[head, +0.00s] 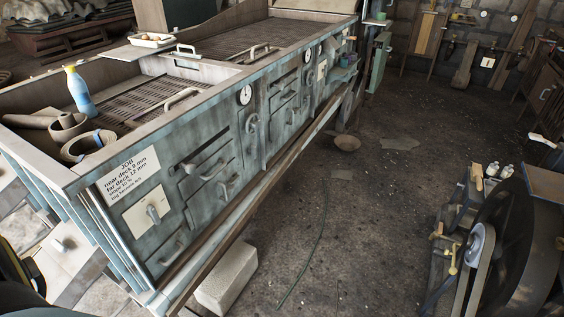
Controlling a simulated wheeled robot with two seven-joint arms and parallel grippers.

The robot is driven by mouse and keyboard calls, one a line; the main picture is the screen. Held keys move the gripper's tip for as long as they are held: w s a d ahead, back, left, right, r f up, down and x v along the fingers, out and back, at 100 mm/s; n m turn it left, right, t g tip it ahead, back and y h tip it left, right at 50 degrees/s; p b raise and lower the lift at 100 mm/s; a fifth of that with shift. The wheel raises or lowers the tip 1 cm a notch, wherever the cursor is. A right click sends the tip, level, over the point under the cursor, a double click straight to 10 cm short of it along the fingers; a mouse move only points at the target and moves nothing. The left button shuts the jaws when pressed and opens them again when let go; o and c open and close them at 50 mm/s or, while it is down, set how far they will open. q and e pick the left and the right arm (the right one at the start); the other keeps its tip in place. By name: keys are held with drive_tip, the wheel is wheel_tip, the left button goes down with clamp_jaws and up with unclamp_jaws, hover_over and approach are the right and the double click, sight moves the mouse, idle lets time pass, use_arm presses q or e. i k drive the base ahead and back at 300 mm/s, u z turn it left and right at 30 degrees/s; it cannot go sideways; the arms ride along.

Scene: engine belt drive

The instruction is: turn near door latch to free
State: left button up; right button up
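A long worn blue-grey machine (215,140) runs from lower left to upper middle in the head view. Its front carries several handles and levers. A lever on a pale square plate (152,213) sits near the close end, under a paper job card (128,173). Neither of my grippers shows in this view.
A large dark wheel with a belt (500,250) is at lower right. The middle floor is mostly clear.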

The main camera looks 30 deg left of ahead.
sight(233, 180)
drive_tip(key=u, duration=0.5)
drive_tip(key=i, duration=1.3)
drive_tip(key=u, duration=1.5)
drive_tip(key=i, duration=0.35)
drive_tip(key=u, duration=0.4)
